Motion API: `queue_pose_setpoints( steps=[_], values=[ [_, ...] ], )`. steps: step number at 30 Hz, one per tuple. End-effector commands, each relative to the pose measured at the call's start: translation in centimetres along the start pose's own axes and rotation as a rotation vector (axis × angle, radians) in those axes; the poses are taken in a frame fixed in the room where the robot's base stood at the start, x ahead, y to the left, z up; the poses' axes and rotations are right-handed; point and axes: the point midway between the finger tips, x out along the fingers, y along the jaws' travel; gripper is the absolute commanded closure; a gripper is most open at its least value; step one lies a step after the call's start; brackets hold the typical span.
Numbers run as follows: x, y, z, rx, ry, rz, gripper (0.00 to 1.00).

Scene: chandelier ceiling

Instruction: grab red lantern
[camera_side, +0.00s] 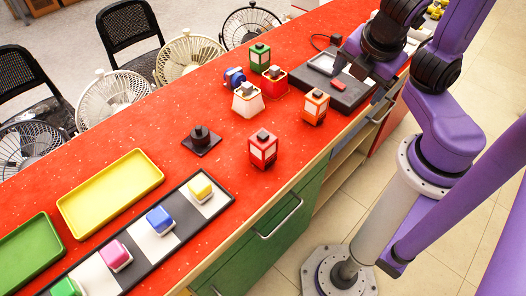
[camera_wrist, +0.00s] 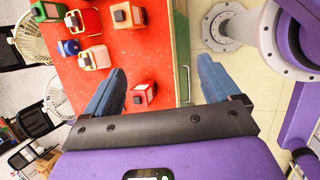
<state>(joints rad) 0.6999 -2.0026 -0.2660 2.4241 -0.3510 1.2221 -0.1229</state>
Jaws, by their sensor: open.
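The red lantern (camera_side: 263,150) stands upright on the red counter near its front edge, with pale panels and a dark top. In the wrist view the red lantern (camera_wrist: 143,95) appears beyond the gripper's bar, just right of the left finger. My gripper (camera_wrist: 162,65) is open, with its two blue-grey fingers spread wide and nothing between them. In the side view my gripper (camera_side: 372,70) is high at the upper right, above the dark device and apart from the lantern.
An orange lantern (camera_side: 315,107), white lantern (camera_side: 248,101), red squat container (camera_side: 274,83), blue object (camera_side: 234,77) and green lantern (camera_side: 260,57) stand behind or right of it. A black block (camera_side: 201,139) lies left. A dark device (camera_side: 337,82) sits right. Trays (camera_side: 112,193) are further left.

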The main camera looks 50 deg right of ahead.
Motion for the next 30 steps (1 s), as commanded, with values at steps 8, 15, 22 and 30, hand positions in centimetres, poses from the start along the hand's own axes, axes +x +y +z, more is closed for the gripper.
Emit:
queue_pose_setpoints(
  steps=[8, 15, 22, 30],
  values=[
    [0.2, 5.5, -3.1, -0.649, -0.307, 0.441, 0.11],
    [-2.2, 7.8, -8.1, -1.053, -0.496, 0.768, 0.11],
    [-2.6, 7.7, -11.6, -1.243, -0.593, 0.940, 0.11],
    [1.7, 6.5, -12.8, -1.241, -0.590, 0.936, 0.11]
  ],
)
